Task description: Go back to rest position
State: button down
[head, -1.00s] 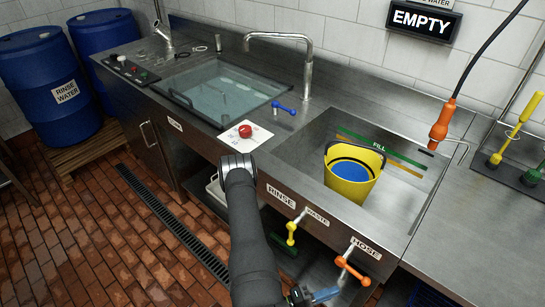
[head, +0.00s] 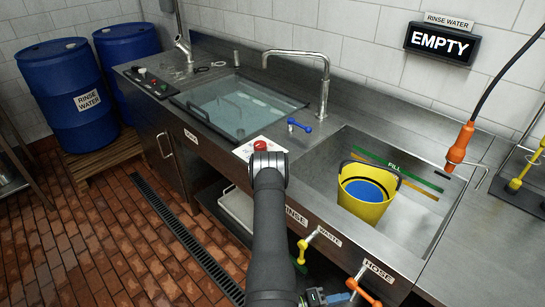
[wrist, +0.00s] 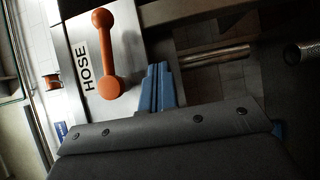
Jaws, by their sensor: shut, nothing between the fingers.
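My gripper (wrist: 158,88) shows in the wrist view with its two blue fingers together and nothing between them. In the head view its blue fingers (head: 337,298) are at the bottom edge, partly cut off. The orange HOSE valve handle (wrist: 104,55) is up and left of the fingertips in the wrist view, with a gap between them. The same HOSE handle (head: 364,291) is just right of my fingers in the head view. My dark arm rises in the middle of the head view.
The yellow WASTE valve (head: 303,248) is on the sink front, left of HOSE. A yellow bucket (head: 362,208) with blue inside stands in the sink. A blue valve (head: 299,125) and red button (head: 260,145) sit on the counter. The sign (head: 440,42) reads EMPTY. Floor at left is clear.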

dwell(0.3)
jog(key=shift+s+a+r+n+t+h, duration=0.5)
jog(key=shift+s+a+r+n+h, duration=0.7)
jog(key=shift+s, duration=1.75)
jog(key=w+d+f+m+g+y, duration=0.1)
jog(key=w+d+f+m+y, duration=0.15)
jog(key=w, duration=0.25)
jog(key=w+a, duration=0.4)
jog(key=a, duration=0.2)
jog(key=shift+w+r, duration=0.4)
jog(key=shift+r, duration=0.05)
